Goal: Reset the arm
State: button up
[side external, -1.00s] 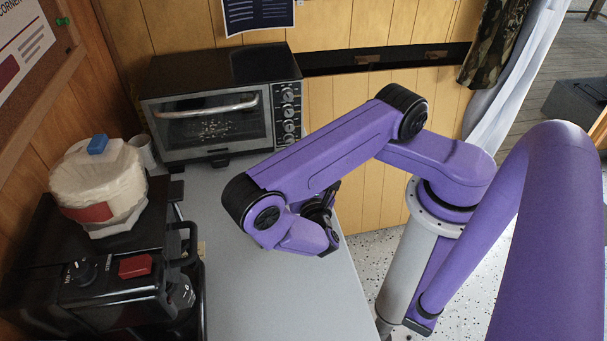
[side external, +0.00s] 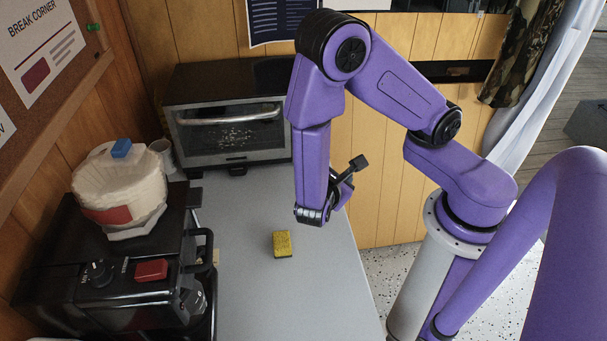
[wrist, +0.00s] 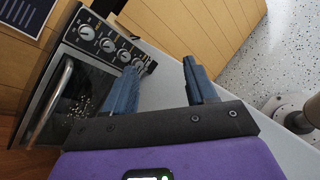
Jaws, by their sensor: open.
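My gripper (side external: 349,178) hangs over the right part of the grey table, in front of the toaster oven, with my arm folded high above it. In the wrist view its two blue-grey fingers (wrist: 160,80) stand apart with nothing between them. A yellow sponge with a dark underside (side external: 282,244) lies on the grey table (side external: 255,300), below and left of my gripper and clear of it. The sponge does not show in the wrist view.
The toaster oven (side external: 230,137) stands at the back; its knobs (wrist: 105,42) show close to the fingers in the wrist view. A black coffee machine (side external: 120,290) with paper filters (side external: 125,185) and a blue block (side external: 121,148) fills the left. The table's middle is mostly clear.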

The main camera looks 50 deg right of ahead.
jog(key=s+a+r+m+g+y, duration=0.3)
jog(key=s+r+g+y, duration=0.1)
jog(key=s+r+y, duration=0.8)
jog(key=shift+a+m+y, duration=0.3)
jog(key=shift+y, duration=0.2)
